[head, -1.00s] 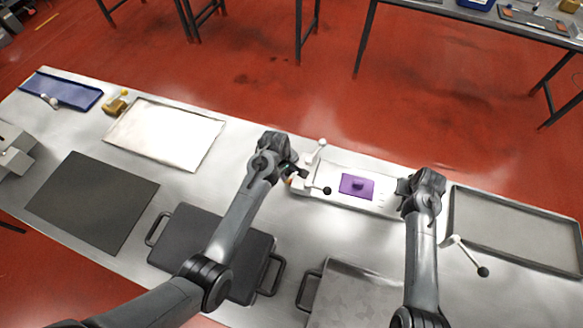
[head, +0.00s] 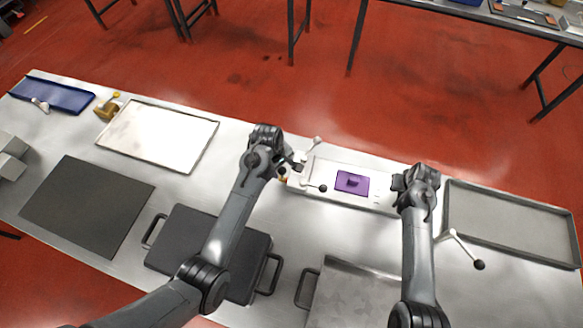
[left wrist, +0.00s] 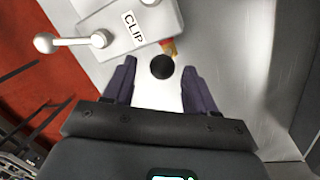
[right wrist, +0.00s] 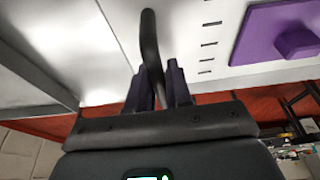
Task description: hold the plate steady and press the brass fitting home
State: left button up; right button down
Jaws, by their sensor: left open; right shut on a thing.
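A long white plate (head: 318,182) with a purple pad lies near the table's far edge. Its left end carries a block (left wrist: 128,30) marked CLIP, with small levers. A brass-and-red piece (left wrist: 169,47), probably the brass fitting, shows beside the block, mostly hidden behind a black round knob (left wrist: 162,67). My left gripper (head: 294,166) is open over the plate's left end; in the left wrist view the knob lies just beyond and between its fingertips, apart from both. My right gripper (head: 404,184) is shut on a black curved handle (right wrist: 150,42) at the plate's right end.
The purple pad (head: 352,183) has a raised grip. A grey tray (head: 510,220) and a black-knobbed lever (head: 462,248) stand right of my right gripper. A black lidded case (head: 205,250), a dark mat (head: 88,208) and a metal tray (head: 158,135) lie to the left.

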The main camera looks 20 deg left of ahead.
pick_arm(q)
notch_tip(320, 180, up, 9)
jog(key=s, duration=0.1)
jog(key=shift+s+a, duration=0.2)
jog(key=shift+a, duration=0.2)
pick_arm(e)
jog(key=shift+s+a+f, duration=0.1)
jog(key=shift+s+f, duration=0.05)
jog(key=shift+f, duration=0.05)
jog(key=c, duration=1.3)
grip_release()
jog(key=shift+c, duration=0.2)
jog(key=o, duration=0.4)
jog(key=shift+s+a, duration=0.1)
pick_arm(q)
jog(key=shift+f, duration=0.1)
pick_arm(e)
jog(key=shift+r, duration=0.1)
jog(key=shift+r, duration=0.1)
